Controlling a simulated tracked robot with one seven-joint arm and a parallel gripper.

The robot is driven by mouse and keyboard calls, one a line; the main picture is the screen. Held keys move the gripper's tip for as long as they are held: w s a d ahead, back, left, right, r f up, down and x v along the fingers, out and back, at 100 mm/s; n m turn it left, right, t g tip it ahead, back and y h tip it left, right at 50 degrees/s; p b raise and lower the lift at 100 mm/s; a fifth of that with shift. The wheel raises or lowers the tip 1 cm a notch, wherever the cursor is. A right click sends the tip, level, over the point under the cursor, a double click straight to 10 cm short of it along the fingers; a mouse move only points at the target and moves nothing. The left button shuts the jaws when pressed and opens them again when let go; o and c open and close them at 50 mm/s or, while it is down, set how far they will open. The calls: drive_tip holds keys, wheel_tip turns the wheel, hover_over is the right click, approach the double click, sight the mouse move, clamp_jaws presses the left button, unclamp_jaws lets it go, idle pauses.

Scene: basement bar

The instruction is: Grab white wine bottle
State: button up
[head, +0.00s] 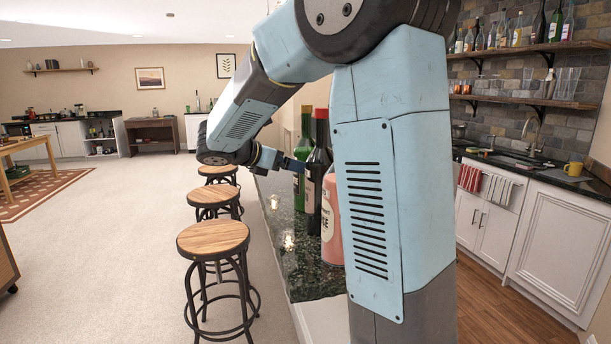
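Three bottles stand close together on the dark stone bar counter (306,279), partly behind my arm. A green glass bottle (304,148) is at the back. A dark bottle with a red top (316,178) stands in front of it. A pink bottle with a pale label (332,232) is nearest, its right side hidden by my arm. I cannot read which holds white wine. My gripper (293,164) points right, level with the upper parts of the green and dark bottles and close to their left side. Its fingers are too small to show their opening, and I see nothing held.
Small clear glass items (289,241) stand on the counter left of the bottles. Wooden-topped stools (213,239) line the counter's left side. Open carpet (110,260) lies further left. Wall shelves (540,102) at right hold more bottles and glasses, above a sink counter.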

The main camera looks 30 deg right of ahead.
drive_tip(key=x, duration=0.6)
drive_tip(key=shift+w+r, duration=0.15)
drive_tip(key=shift+r, duration=0.05)
drive_tip(key=shift+c, duration=0.2)
drive_tip(key=c, duration=1.8)
drive_tip(key=shift+r, duration=0.1)
clamp_jaws()
